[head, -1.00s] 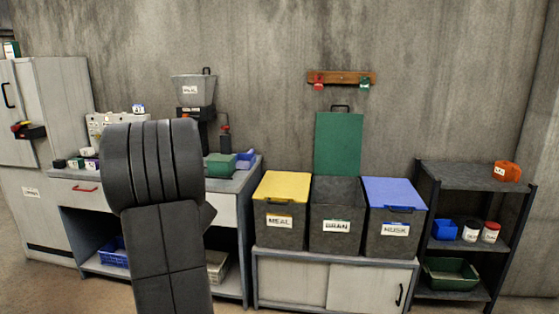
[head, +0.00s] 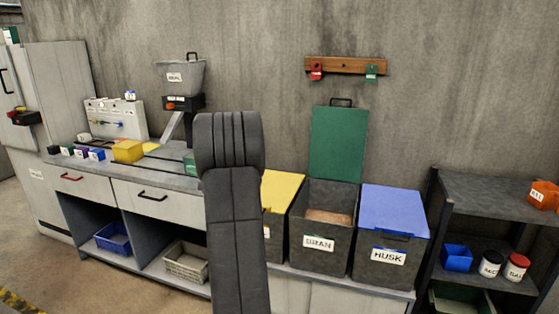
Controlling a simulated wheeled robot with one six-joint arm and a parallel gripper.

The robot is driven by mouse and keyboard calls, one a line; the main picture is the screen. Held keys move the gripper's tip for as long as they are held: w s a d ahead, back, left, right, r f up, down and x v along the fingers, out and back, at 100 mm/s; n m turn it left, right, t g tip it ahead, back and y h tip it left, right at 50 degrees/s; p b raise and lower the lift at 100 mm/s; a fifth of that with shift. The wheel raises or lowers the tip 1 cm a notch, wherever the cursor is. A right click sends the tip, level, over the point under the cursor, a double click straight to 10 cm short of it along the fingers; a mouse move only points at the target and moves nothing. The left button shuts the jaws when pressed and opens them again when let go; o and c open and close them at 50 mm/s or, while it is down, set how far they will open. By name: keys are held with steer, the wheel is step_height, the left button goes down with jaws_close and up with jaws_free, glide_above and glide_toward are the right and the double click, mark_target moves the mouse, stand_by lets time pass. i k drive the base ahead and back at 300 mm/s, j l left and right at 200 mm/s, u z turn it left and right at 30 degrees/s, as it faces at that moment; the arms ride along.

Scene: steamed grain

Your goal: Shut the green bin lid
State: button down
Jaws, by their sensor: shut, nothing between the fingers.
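The green lid (head: 338,144) stands upright and open at the back of the middle bin (head: 318,246), which is labelled BRAN. A black handle (head: 341,102) shows at the lid's top edge. Brownish grain (head: 330,217) is visible inside this open bin. My dark arm stands up in the foreground, left of the BRAN bin in the picture. It covers part of the bin to the left. My gripper's fingers do not show.
The yellow-lidded bin (head: 279,194) and the blue-lidded HUSK bin (head: 395,211) flank it, both shut. A dark shelf (head: 490,191) stands at right. A workbench (head: 148,175) runs left. A wooden rack (head: 346,65) hangs above.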

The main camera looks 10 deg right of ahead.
mark_target(338, 135)
steer(key=i+l, duration=0.15)
steer(key=l, duration=0.35)
steer(key=i+l, duration=0.15)
steer(key=l, duration=0.3)
steer(key=i+l+z, duration=0.1)
steer(key=l, duration=0.4)
steer(key=i+l, duration=0.2)
steer(key=l, duration=0.25)
steer(key=i+l, duration=0.15)
steer(key=l, duration=0.35)
steer(key=i+l, duration=0.15)
steer(key=l, duration=0.3)
steer(key=i+l+z, duration=0.1)
steer(key=l, duration=0.35)
steer(key=i+l, duration=0.25)
steer(key=l, duration=0.25)
